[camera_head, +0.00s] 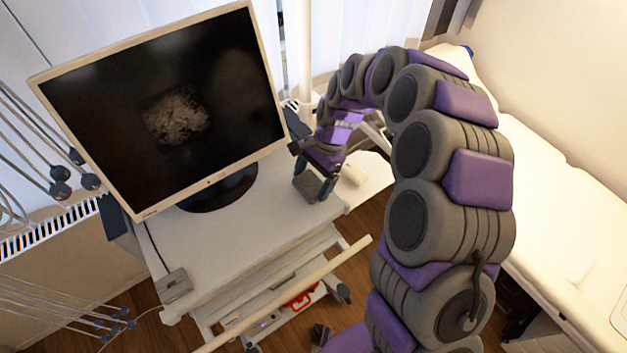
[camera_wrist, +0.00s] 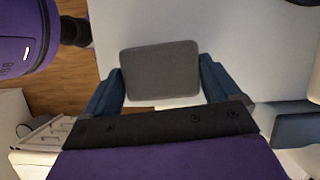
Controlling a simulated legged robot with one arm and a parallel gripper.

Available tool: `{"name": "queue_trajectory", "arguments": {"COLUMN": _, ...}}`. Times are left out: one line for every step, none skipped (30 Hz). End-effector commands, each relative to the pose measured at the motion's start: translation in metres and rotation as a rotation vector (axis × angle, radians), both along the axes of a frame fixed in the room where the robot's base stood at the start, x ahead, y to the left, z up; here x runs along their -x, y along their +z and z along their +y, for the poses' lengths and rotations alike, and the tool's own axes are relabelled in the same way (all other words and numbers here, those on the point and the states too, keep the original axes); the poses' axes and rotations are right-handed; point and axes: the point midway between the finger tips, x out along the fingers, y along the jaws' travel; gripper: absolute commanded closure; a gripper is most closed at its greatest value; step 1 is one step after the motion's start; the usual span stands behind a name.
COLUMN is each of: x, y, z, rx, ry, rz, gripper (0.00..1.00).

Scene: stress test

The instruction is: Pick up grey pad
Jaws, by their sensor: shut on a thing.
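The grey pad (camera_wrist: 160,70) is a flat rounded rectangle held between the two blue fingers of my gripper (camera_wrist: 162,85) in the wrist view. In the head view the pad (camera_head: 309,186) hangs below my gripper (camera_head: 311,172), near the right end of the white cart top. My gripper is shut on the pad's sides. I cannot tell whether the pad still touches the cart top.
A large monitor (camera_head: 178,110) stands on the white cart (camera_head: 235,240), left of my gripper. A grey box (camera_head: 173,286) is at the cart's front left corner. A white bed (camera_head: 560,215) lies at right.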

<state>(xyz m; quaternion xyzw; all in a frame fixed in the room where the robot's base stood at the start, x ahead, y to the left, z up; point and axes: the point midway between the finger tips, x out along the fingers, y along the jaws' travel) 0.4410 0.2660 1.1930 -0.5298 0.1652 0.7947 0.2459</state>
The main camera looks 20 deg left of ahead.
Motion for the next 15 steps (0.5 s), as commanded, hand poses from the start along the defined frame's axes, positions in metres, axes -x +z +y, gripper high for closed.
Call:
{"name": "queue_trajectory", "arguments": {"x": 0.0, "y": 0.003, "z": 0.0, "rx": 0.0, "ry": 0.0, "rz": -0.001, "gripper": 0.38}}
{"name": "queue_trajectory", "arguments": {"x": 0.0, "y": 0.005, "z": 0.0, "rx": 0.0, "ry": 0.0, "rz": -0.002, "gripper": 0.38}}
{"name": "queue_trajectory", "arguments": {"x": -0.001, "y": 0.008, "z": 0.0, "rx": -0.001, "ry": 0.0, "rz": -0.003, "gripper": 0.38}}
{"name": "queue_trajectory", "arguments": {"x": -0.001, "y": 0.01, "z": 0.0, "rx": -0.001, "ry": 0.0, "rz": -0.003, "gripper": 0.38}}
{"name": "queue_trajectory", "arguments": {"x": -0.001, "y": 0.013, "z": 0.0, "rx": -0.001, "ry": 0.0, "rz": -0.004, "gripper": 0.38}}
{"name": "queue_trajectory", "arguments": {"x": -0.001, "y": 0.017, "z": -0.001, "rx": -0.002, "ry": -0.001, "rz": -0.005, "gripper": 0.38}}
{"name": "queue_trajectory", "arguments": {"x": -0.001, "y": 0.02, "z": -0.001, "rx": -0.004, "ry": -0.001, "rz": -0.005, "gripper": 0.38}}
{"name": "queue_trajectory", "arguments": {"x": -0.001, "y": 0.024, "z": -0.002, "rx": -0.004, "ry": -0.001, "rz": -0.005, "gripper": 0.38}}
{"name": "queue_trajectory", "arguments": {"x": -0.001, "y": 0.029, "z": -0.003, "rx": -0.005, "ry": -0.002, "rz": -0.005, "gripper": 0.38}}
{"name": "queue_trajectory", "arguments": {"x": -0.001, "y": 0.033, "z": -0.003, "rx": -0.004, "ry": -0.001, "rz": -0.004, "gripper": 0.38}}
{"name": "queue_trajectory", "arguments": {"x": 0.001, "y": 0.035, "z": -0.005, "rx": -0.004, "ry": -0.001, "rz": -0.003, "gripper": 0.38}}
{"name": "queue_trajectory", "arguments": {"x": 0.005, "y": 0.034, "z": -0.007, "rx": -0.004, "ry": -0.001, "rz": -0.001, "gripper": 0.38}}
{"name": "queue_trajectory", "arguments": {"x": 0.007, "y": 0.034, "z": -0.009, "rx": -0.005, "ry": -0.001, "rz": -0.002, "gripper": 0.38}}
{"name": "queue_trajectory", "arguments": {"x": 0.009, "y": 0.035, "z": -0.011, "rx": -0.005, "ry": -0.001, "rz": -0.003, "gripper": 0.38}}
{"name": "queue_trajectory", "arguments": {"x": 0.012, "y": 0.035, "z": -0.013, "rx": -0.005, "ry": -0.001, "rz": -0.003, "gripper": 0.38}}
